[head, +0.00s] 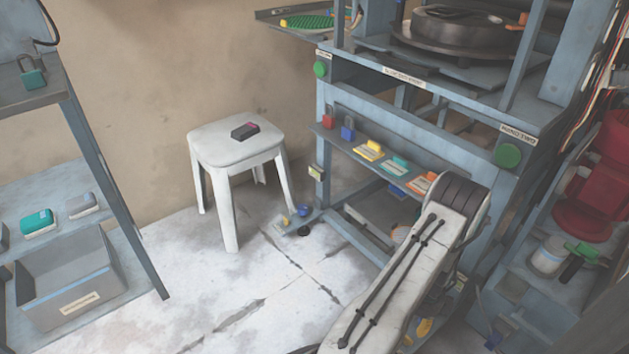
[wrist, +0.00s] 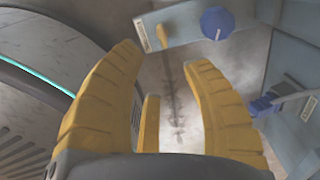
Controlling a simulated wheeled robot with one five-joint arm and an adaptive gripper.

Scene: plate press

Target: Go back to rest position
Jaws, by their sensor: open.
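In the wrist view, my gripper (wrist: 163,60) has its yellow ribbed fingers spread apart with nothing between them. It points down toward grey, cracked floor. In the head view, my pale arm reaches up from the bottom edge and bends in front of the blue-grey press frame (head: 436,97). The gripper itself is mostly hidden behind the arm there; a small yellow part shows low beside it, and I cannot tell if it is a finger.
A white stool (head: 236,143) with a dark block (head: 245,130) on it stands by the wall. A shelf at left holds a grey bin (head: 72,280). In the wrist view, a blue knob (wrist: 217,23) and a blue-grey panel (wrist: 180,27) lie just beyond the fingers. Floor between is mostly clear.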

